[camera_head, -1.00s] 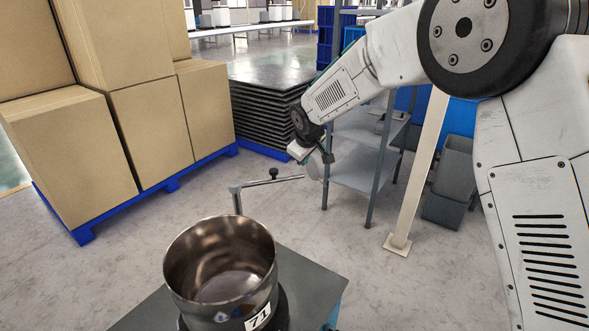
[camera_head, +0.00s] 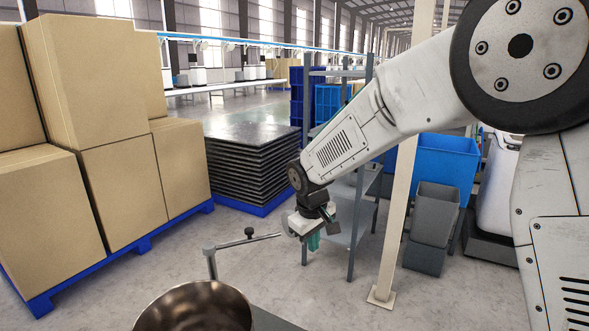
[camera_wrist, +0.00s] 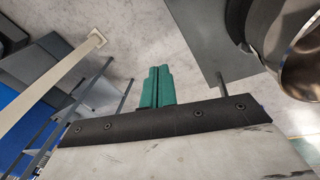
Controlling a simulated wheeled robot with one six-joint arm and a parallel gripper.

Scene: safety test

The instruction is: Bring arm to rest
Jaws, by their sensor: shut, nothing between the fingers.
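My gripper (camera_head: 313,242) hangs at the end of my arm in the middle of the head view, with its green fingers pointing down. In the wrist view the two green fingers (camera_wrist: 157,87) lie side by side, shut and empty. A shiny metal pot (camera_head: 196,308) stands at the bottom of the head view, cut off by the frame edge. It also shows at the upper right of the wrist view (camera_wrist: 300,62). My gripper is apart from the pot, beyond it and to its right.
Cardboard boxes (camera_head: 123,185) stand on a blue pallet (camera_head: 128,251) at left. Behind are stacked dark sheets (camera_head: 247,165). A grey shelf (camera_head: 351,234) is just behind my gripper. A beige post (camera_head: 398,215) and grey bins (camera_head: 431,226) stand right. Open floor lies between.

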